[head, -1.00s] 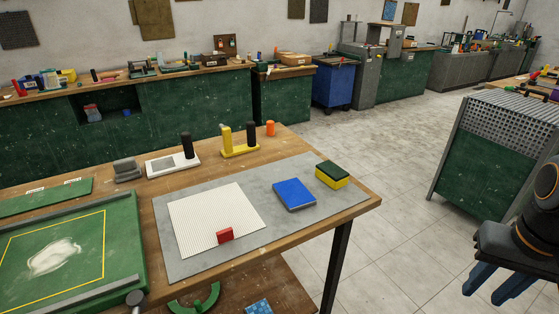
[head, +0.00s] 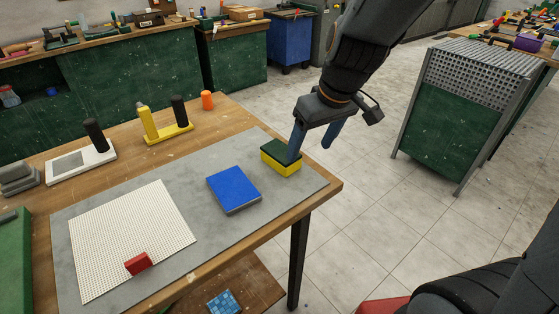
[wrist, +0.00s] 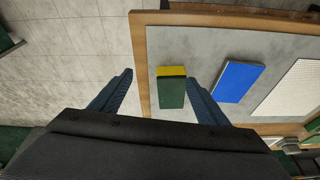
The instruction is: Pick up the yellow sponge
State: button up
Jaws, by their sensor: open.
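The yellow sponge (head: 285,166) has a dark green top layer and lies on the grey mat near the table's right corner. It also shows in the wrist view (wrist: 171,71), with its green face toward the camera. My gripper (head: 313,152) is open and empty, its blue fingers pointing down at the sponge. In the head view one finger overlaps the sponge's right part, and the other is to its right. In the wrist view the sponge appears between the fingertips (wrist: 160,80), closer to the right one. I cannot tell whether a finger touches it.
A blue block (head: 234,189) lies left of the sponge on the grey mat (head: 180,264). A white ribbed sheet (head: 120,235) with a red block (head: 138,263) is farther left. A yellow stand (head: 168,134) and an orange cylinder (head: 207,100) stand behind.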

jog(key=n, duration=0.2)
send_over(282, 151)
jog(key=s+d, duration=0.2)
jog(key=shift+w+a+r+y+b, duration=0.15)
jog(key=shift+r+y+b, duration=0.15)
jog(key=shift+y+b, duration=0.15)
jog(key=shift+t, duration=0.3)
jog(key=shift+x, duration=3.7)
jog(key=shift+a+f, duration=0.1)
jog(key=shift+f, duration=0.05)
jog(key=c, duration=1.1)
jog(key=shift+c, duration=0.2)
